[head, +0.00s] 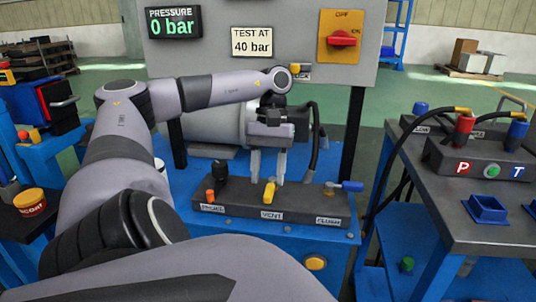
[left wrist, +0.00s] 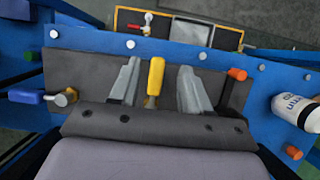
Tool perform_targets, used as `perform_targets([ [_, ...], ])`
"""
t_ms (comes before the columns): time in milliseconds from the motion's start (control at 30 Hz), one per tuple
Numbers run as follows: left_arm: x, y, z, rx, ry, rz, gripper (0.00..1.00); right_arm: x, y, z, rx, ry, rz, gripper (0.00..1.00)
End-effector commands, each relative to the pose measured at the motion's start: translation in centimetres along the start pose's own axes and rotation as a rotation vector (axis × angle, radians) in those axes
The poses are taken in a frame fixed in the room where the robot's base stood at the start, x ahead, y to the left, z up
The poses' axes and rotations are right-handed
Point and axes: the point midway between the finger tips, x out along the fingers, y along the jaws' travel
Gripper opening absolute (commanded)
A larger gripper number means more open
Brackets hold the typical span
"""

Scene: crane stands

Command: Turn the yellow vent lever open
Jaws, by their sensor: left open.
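The yellow vent lever (head: 269,192) stands on the dark valve block (head: 235,211), above the VENT label. My left gripper (head: 267,171) points down just above it, open. In the left wrist view, the yellow lever (left wrist: 155,78) lies between the two grey fingers of my left gripper (left wrist: 157,88), with a gap on each side. I cannot tell how far down the fingers reach along the lever. The lever's base is partly hidden by the gripper body in the wrist view. My right gripper is not in view.
On the same block, a black-and-orange valve (head: 211,195) stands left and a blue lever (head: 347,186) right. A panel (head: 255,80) behind shows 0 bar and a red switch. A bench (head: 480,192) with a P/T box stands at right.

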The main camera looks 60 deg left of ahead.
Motion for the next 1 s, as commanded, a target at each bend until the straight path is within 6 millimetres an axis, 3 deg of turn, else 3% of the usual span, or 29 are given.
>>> perform_targets([
  [33, -1.7, 0.1, 0.6, 0.001, 0.002, 0.004, 0.47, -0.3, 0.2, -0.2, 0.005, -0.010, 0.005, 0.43],
  [300, -8.0, 0.1, 3.3, 0.002, 0.000, 0.003, 0.47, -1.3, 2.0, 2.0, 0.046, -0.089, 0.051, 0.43],
  [533, -10.4, 0.0, 4.3, -0.001, 0.000, -0.001, 0.47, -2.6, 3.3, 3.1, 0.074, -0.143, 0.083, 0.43],
  [700, -12.4, 0.0, 5.1, 0.000, 0.000, 0.000, 0.47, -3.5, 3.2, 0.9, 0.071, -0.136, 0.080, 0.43],
  [1000, -14.6, 0.0, 6.0, 0.000, 0.000, 0.000, 0.47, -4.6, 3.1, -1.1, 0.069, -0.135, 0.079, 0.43],
])
